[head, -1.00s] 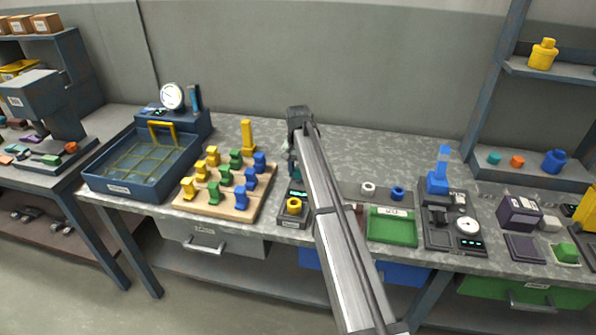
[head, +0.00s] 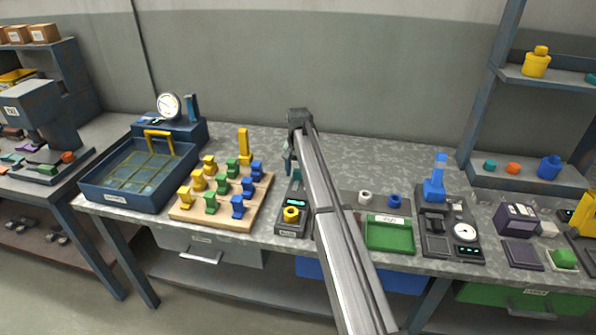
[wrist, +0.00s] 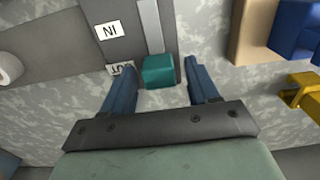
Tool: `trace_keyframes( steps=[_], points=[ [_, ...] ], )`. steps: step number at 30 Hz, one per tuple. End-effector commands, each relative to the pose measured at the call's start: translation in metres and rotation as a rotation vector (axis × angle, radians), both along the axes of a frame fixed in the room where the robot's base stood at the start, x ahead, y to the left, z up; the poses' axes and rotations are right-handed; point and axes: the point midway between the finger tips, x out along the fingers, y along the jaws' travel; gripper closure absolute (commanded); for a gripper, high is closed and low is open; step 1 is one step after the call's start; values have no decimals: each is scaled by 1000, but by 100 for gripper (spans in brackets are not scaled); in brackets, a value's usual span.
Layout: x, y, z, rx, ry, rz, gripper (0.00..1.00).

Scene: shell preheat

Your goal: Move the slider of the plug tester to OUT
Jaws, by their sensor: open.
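The plug tester (head: 279,231) stands on the bench between the peg board and two rings, with a yellow ring-shaped part at its front. My arm covers part of it in the head view. In the wrist view its dark body (wrist: 134,34) carries an IN label and a second label partly hidden by a finger. The teal slider block (wrist: 158,71) sits at the near end of a pale rail, beside that second label. My gripper (wrist: 162,66) is open, with one finger on each side of the block and visible gaps. My gripper (head: 289,160) is partly hidden in the head view.
A wooden board (head: 238,219) with coloured pegs stands left of the tester. A white ring (head: 365,197), a blue ring (head: 395,201) and a green tray (head: 390,247) are to the right. Open bench lies behind the rings.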

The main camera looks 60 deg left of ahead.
Motion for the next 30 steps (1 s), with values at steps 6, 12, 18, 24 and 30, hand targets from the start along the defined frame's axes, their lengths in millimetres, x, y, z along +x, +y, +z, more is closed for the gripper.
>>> trace_keyframes(
  steps=[6, 12, 18, 24, 30],
  points=[
    [0, 0, 10, 0, 0, 0, 40],
    [0, 1, 42, 1, 0, 0, 40],
    [0, 1, 83, 2, -1, 0, 40],
    [0, 1, 115, 2, -1, 0, 40],
    [0, 0, 133, 0, 0, 0, 40]
  ],
)
